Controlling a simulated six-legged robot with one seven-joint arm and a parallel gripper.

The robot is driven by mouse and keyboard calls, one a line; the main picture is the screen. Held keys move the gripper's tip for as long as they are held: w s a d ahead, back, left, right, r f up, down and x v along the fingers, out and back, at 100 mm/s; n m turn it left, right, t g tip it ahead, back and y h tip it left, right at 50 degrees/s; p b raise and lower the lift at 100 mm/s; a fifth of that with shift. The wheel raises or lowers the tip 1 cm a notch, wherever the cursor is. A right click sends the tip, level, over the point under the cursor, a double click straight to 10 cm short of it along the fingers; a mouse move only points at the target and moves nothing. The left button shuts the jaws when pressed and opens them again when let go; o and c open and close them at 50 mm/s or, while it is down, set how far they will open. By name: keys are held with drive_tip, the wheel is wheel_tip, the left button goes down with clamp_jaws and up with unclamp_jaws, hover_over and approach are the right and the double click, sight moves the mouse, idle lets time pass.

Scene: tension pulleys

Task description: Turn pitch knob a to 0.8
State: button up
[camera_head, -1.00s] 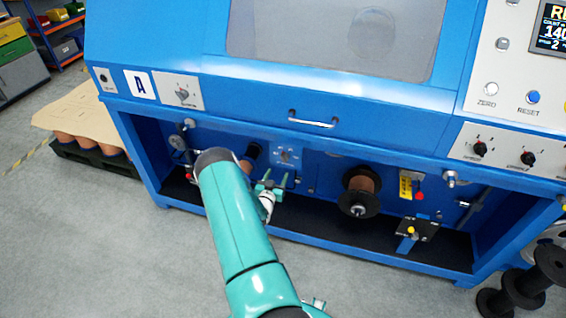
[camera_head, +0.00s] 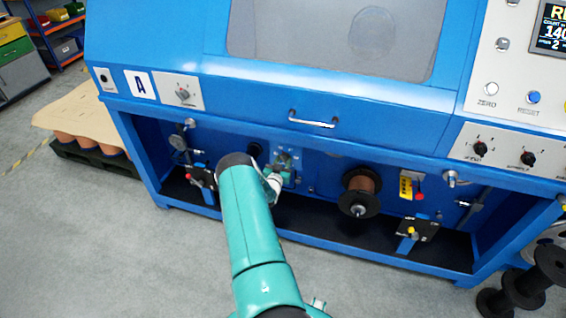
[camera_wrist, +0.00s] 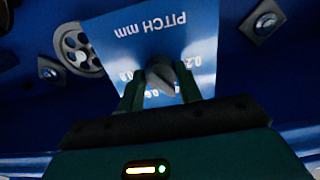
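My gripper (camera_wrist: 160,80) has one finger on each side of the knob, with narrow gaps seeming to show between fingers and knob. In the head view my gripper (camera_head: 285,172) is at the plate (camera_head: 287,157), partly covering it; the knob is not clear there.
The plate sits in a recessed blue bay (camera_head: 330,185). A copper spool (camera_head: 361,192) stands to the right, and a small lever unit (camera_head: 200,178) to the left. In the wrist view a grey wheel (camera_wrist: 80,50) and a bolt (camera_wrist: 265,23) flank the plate.

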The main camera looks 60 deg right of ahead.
drive_tip(key=c, duration=0.3)
drive_tip(key=shift+c, duration=0.2)
drive_tip(key=shift+m, duration=0.4)
drive_tip(key=m, duration=1)
drive_tip(key=shift+m, duration=0.4)
drive_tip(key=m, duration=0.6)
drive_tip(key=shift+r, duration=0.1)
drive_tip(key=m, duration=0.6)
drive_tip(key=shift+w, duration=0.1)
drive_tip(key=shift+m, duration=0.3)
